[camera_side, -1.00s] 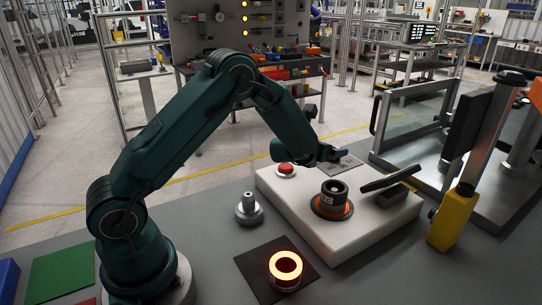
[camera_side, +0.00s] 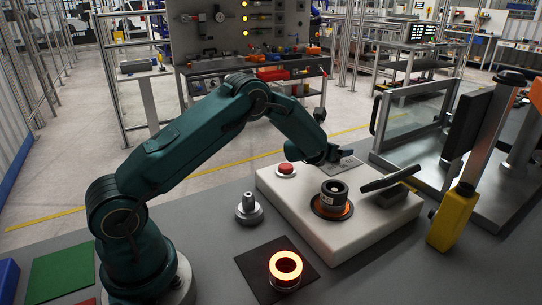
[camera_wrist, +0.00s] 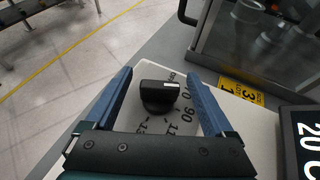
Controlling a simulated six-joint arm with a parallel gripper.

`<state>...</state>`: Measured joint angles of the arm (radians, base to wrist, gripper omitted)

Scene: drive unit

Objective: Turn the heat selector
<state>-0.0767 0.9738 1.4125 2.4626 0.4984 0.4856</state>
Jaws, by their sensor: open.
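The heat selector is a black knob (camera_wrist: 158,96) on a pale dial plate (camera_wrist: 150,72) printed with numbers such as 70 and 90, seen in the wrist view. My gripper (camera_wrist: 158,82) is open, with one blue finger on each side of the knob and a gap on both sides. Whether the fingers reach down to the knob's height is hard to tell. In the side view my gripper (camera_side: 344,156) is over the grey plate (camera_side: 345,166) at the far corner of the white housing (camera_side: 300,213); the knob is hidden there.
A red button (camera_side: 286,168), a black cylinder in an orange ring (camera_side: 333,195) and a black lever (camera_side: 388,180) are on the housing. A glowing ring (camera_side: 286,266) sits on a dark mat. A metal part (camera_side: 249,207) stands nearby. A display (camera_wrist: 300,140) is close at right.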

